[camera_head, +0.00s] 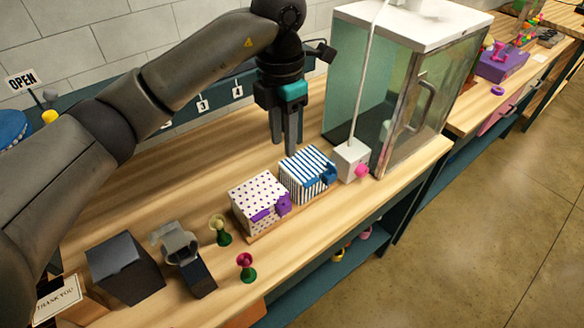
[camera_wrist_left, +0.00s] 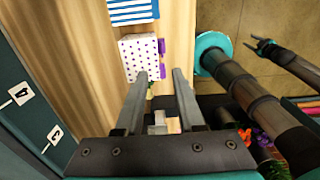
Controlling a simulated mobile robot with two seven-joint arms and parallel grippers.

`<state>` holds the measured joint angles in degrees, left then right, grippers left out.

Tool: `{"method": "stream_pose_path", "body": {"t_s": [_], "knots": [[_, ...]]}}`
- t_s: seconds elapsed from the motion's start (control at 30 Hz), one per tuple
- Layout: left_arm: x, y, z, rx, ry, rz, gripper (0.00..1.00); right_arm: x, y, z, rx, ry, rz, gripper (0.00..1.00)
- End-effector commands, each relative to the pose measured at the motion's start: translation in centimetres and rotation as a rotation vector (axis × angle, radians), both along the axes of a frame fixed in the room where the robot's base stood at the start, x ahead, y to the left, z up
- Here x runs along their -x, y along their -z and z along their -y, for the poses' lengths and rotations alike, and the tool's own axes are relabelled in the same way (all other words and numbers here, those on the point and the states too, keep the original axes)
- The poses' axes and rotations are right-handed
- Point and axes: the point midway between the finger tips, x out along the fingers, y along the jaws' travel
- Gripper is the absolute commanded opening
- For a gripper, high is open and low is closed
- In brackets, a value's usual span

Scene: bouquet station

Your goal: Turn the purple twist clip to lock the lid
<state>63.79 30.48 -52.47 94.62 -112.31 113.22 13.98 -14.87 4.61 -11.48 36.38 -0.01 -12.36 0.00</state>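The purple twist clip (camera_head: 283,205) sits on the front of a white box with purple dots (camera_head: 257,190), at the end of a purple strip. In the left wrist view the dotted box (camera_wrist_left: 138,55) lies beyond my fingertips, with purple parts (camera_wrist_left: 161,46) along its right edge. My left gripper (camera_head: 285,150) points down behind the blue-striped box (camera_head: 307,165), apart from the clip. Its fingers are spread with nothing between them in the left wrist view (camera_wrist_left: 160,76). A small dark gripper, apparently my right one (camera_wrist_left: 258,43), shows at the upper right; its opening is unclear.
The striped box has a blue clip (camera_head: 328,175). A white block with a pink knob (camera_head: 361,171) and a glass cabinet (camera_head: 400,90) stand to the right. A dark box (camera_head: 124,268), grey device (camera_head: 183,255) and two small stands (camera_head: 246,268) are at the left front.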

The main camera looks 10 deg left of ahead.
Motion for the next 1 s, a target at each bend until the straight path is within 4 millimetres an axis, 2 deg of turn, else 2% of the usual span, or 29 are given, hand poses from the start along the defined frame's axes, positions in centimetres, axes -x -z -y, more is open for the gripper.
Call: {"method": "stream_pose_path", "body": {"t_s": [0.07, 0.27, 0.37, 0.5, 0.7, 0.8, 1.0], "knots": [[0.0, 0.3, -0.2, -0.008, -0.003, -0.002, 0.38, -0.3, -0.1, -0.1, -0.001, 0.0, 0.006, 0.5], [0.2, 3.0, -0.2, -0.009, -0.003, -0.008, 0.38, 4.8, 0.0, 0.1, 0.004, 0.001, -0.076, 0.5], [0.2, 5.1, -0.2, -0.007, -0.002, -0.009, 0.38, 6.0, -0.2, 0.2, 0.006, 0.001, -0.095, 0.5], [0.3, 8.2, -0.1, -0.005, -0.002, -0.009, 0.38, 5.6, -0.5, 0.1, 0.005, 0.001, -0.088, 0.5], [0.2, 12.2, -0.1, -0.006, -0.002, -0.006, 0.38, 3.2, -0.9, 0.0, 0.001, 0.001, -0.048, 0.5], [0.2, 13.6, -0.1, -0.005, -0.002, -0.005, 0.38, 2.8, -1.0, 0.0, 0.001, 0.001, -0.042, 0.5], [0.2, 15.1, -0.1, -0.005, 0.0, -0.003, 0.38, 3.1, -1.0, 0.0, 0.001, 0.001, -0.047, 0.5]]}}
